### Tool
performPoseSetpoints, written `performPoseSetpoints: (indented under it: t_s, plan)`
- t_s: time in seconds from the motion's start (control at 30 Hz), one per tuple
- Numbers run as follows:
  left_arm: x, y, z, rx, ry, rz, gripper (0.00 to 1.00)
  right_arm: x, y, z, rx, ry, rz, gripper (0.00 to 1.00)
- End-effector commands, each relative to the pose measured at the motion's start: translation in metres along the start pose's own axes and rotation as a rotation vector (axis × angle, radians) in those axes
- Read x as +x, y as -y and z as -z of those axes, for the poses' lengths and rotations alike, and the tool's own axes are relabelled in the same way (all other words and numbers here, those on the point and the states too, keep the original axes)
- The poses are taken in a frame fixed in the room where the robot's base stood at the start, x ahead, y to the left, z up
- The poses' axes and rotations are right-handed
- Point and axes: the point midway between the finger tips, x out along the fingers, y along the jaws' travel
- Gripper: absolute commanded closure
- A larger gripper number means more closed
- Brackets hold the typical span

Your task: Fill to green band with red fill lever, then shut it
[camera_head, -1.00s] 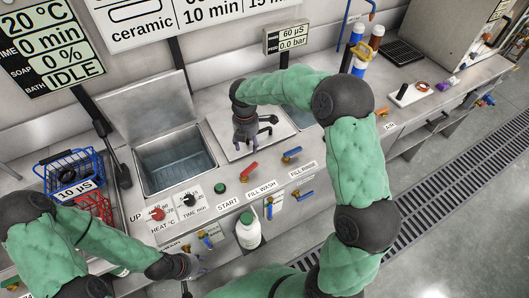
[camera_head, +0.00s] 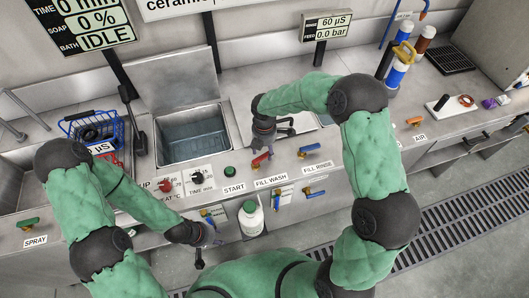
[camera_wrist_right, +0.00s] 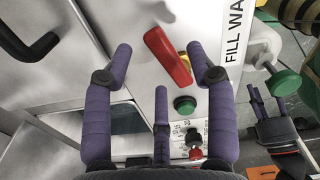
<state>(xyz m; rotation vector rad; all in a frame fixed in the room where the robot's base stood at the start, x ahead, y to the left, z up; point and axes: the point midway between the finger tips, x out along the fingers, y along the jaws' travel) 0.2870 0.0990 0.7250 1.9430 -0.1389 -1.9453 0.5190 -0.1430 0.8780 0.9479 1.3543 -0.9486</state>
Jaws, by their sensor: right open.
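The red fill lever (camera_head: 261,158) is on the counter front above the FILL WASH label. It also shows in the right wrist view (camera_wrist_right: 167,57). My right gripper (camera_head: 264,146) is just above and behind it. In the wrist view its purple fingers (camera_wrist_right: 164,66) are open, with the lever between and beyond the tips; contact is not clear. The wash tank (camera_head: 220,137) is a steel basin with a bluish interior; its water level cannot be told. No green band is visible. My left gripper (camera_head: 204,238) hangs low before the counter, too small to read.
A blue-handled fill rinse valve (camera_head: 309,151) is right of the red lever. A green START button (camera_head: 230,171) and two knobs are left. A white bottle with green cap (camera_head: 251,220) stands below. A blue basket (camera_head: 92,128) is at left. The display (camera_head: 85,32) reads IDLE.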

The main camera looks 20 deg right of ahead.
Motion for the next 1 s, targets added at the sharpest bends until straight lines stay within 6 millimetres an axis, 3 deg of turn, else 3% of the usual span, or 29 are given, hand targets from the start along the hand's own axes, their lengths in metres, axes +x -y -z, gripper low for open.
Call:
performPoseSetpoints:
  t_s: [0.2, 0.5, 0.57, 0.7, 0.87, 1.0]
  plan:
    - [0.004, 0.001, 0.0, 0.0, 0.0, 0.0, 0.6, 0.017, 0.0, 0.0, 0.0, -0.001, 0.001, 0.43]
    - [0.004, 0.001, 0.0, 0.0, 0.0, 0.0, 0.6, 0.018, 0.0, 0.0, 0.0, 0.0, 0.0, 0.43]
    - [0.004, 0.001, 0.0, 0.0, 0.0, 0.0, 0.6, 0.018, 0.0, 0.0, 0.0, 0.0, 0.0, 0.57]
    - [0.004, 0.001, 0.0, 0.0, 0.0, 0.0, 0.6, 0.018, 0.0, 0.0, 0.0, 0.0, 0.0, 0.97]
    - [0.004, 0.001, 0.0, 0.0, 0.0, 0.0, 0.6, 0.018, 0.0, 0.0, 0.001, 0.0, 0.0, 1.0]
    - [0.003, 0.001, 0.0, 0.0, 0.0, 0.0, 0.6, 0.018, -0.008, 0.013, 0.023, 0.0, 0.0, 1.0]
